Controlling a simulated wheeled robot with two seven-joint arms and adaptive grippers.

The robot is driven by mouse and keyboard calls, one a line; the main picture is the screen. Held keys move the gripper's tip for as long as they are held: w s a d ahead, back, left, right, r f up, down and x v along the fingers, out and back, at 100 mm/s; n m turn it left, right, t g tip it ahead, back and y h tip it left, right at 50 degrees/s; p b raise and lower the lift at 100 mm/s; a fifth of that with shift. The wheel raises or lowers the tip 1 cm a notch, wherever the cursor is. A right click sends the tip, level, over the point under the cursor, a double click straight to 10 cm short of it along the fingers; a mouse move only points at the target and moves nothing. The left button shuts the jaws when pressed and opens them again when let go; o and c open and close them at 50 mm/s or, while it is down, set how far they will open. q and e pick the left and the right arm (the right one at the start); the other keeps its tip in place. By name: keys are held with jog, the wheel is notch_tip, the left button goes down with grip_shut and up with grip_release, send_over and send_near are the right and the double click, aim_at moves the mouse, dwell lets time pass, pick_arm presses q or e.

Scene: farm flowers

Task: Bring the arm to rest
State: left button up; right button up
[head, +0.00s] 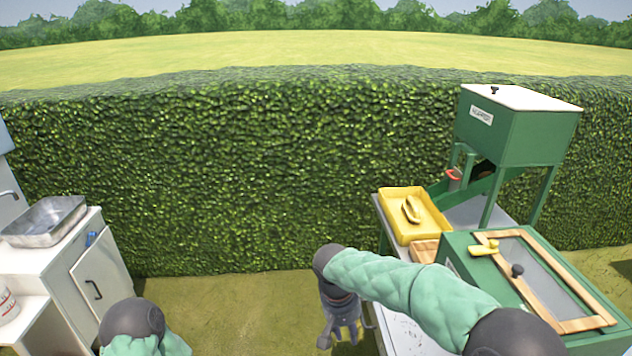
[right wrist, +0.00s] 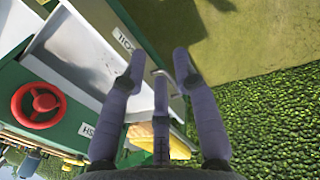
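My right gripper (head: 343,330) hangs pointing down at the lower middle of the head view, left of the green bench. Its fingers are spread and nothing shows between them. In the right wrist view the open fingers (right wrist: 160,75) point over the grass beside the bench, with no object held. My right arm reaches across in front of the bench from the lower right. My left arm shows only as a dark joint and green sleeve at the lower left of the head view; the left gripper is out of frame.
A green hopper (head: 520,130) on legs stands at the back right. A yellow tray (head: 393,212) holds a yellow scoop (head: 410,209). A green box (head: 460,250) has a wood-framed lid (head: 590,322). A metal basin (head: 45,222) sits on a white cabinet (head: 100,280) at left. A hedge (head: 240,170) runs behind.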

jog(key=s+f+g+y, duration=0.1)
jog(key=s+f+y, duration=0.25)
jog(key=f, duration=1.05)
jog(key=s+d+f+m+t+y, duration=0.1)
jog(key=s+d+f+m+y, duration=0.1)
jog(key=s+f, duration=1.6)
jog(key=shift+s+d+m, duration=0.15)
jog(key=shift+m, duration=0.55)
